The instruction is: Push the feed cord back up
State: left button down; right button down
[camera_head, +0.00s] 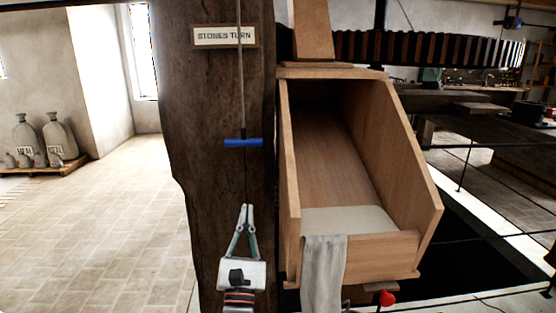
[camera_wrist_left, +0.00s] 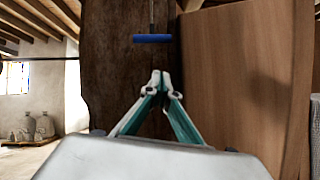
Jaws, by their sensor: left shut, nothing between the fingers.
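The feed cord (camera_head: 239,70) hangs down the front of a dark wooden post, with a blue crossbar handle (camera_head: 243,142) on it. A thin dark line runs on below the handle. My left gripper (camera_head: 246,207) is shut and empty, pointing up below the blue handle and apart from it. In the left wrist view the blue handle (camera_wrist_left: 152,38) is above the closed fingertips (camera_wrist_left: 160,73), with a gap between them. My right gripper is not in view.
A wooden chute (camera_head: 345,160) stands right of the post, with a grey cloth (camera_head: 323,270) over its front edge. A sign (camera_head: 225,36) reads "STONES TURN". A red knob (camera_head: 386,298) is below the chute. Sacks (camera_head: 59,136) stand at the far left; the floor there is open.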

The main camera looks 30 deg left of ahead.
pick_arm(q)
jog(key=w+a+n+g+y, duration=0.1)
jog(key=w+a+n+y, duration=0.1)
jog(key=n, duration=0.2)
jog(key=p, duration=0.3)
send_near(244, 142)
jog(key=w+a+r, duration=0.1)
jog(key=w+a, duration=0.2)
jog(key=w, duration=0.3)
jog(key=shift+a+r, duration=0.2)
jog(key=shift+a, duration=0.05)
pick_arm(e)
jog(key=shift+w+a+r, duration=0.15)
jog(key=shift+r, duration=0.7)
pick_arm(q)
jog(key=shift+r, duration=0.1)
